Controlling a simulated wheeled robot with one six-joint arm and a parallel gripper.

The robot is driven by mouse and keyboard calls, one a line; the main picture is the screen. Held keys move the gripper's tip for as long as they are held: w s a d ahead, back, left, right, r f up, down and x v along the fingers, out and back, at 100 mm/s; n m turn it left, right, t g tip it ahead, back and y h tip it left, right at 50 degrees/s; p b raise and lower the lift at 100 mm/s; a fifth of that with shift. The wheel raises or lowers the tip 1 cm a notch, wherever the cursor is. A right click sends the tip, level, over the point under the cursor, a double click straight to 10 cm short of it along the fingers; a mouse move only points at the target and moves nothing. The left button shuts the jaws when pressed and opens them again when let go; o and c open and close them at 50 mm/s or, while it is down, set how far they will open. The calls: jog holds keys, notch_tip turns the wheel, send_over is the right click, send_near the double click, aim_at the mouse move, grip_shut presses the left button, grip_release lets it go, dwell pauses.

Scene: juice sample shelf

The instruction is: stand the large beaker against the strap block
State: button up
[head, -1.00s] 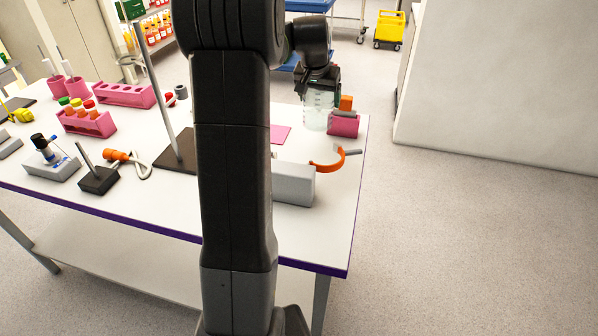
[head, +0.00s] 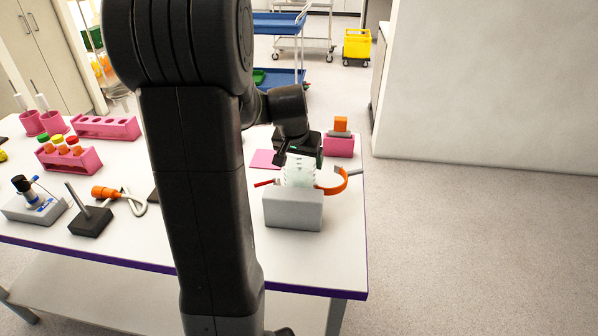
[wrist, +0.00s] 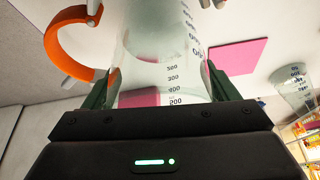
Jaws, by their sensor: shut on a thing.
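The large clear beaker (head: 299,172) is held by my gripper (head: 298,154) just behind the strap block (head: 293,210). The block is grey, with an open orange strap (head: 338,184) curving out on its right. The block hides the beaker's lower part, so I cannot tell whether it touches the block or table. In the wrist view, the beaker (wrist: 165,50) with its dark graduations stands between the two green-grey fingers of my gripper (wrist: 160,88), which is shut on it. The orange strap (wrist: 52,42) shows at the left there, beside the beaker.
A pink block (head: 338,147) with an orange piece on top stands behind, near the table's right edge. A flat pink square (head: 265,159) lies left of the gripper. Another beaker (wrist: 295,88) shows in the wrist view. Pink racks (head: 68,160) stand left. My arm blocks the table's middle.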

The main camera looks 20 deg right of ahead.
aim_at(299, 173)
jog(key=shift+s+a+f, duration=0.4)
jog(key=shift+s+f, duration=0.05)
jog(key=shift+s, duration=0.15)
jog(key=shift+s+a+f, duration=0.35)
jog(key=shift+s+f, duration=0.1)
jog(key=shift+s, duration=0.15)
jog(key=shift+f, duration=0.2)
jog(key=shift+f, duration=0.15)
jog(key=o, duration=1.1)
jog(key=shift+o, duration=0.2)
jog(key=shift+s+a+r, duration=0.1)
jog(key=shift+s+r, duration=0.05)
jog(key=shift+r, duration=0.5)
jog(key=v, duration=1.1)
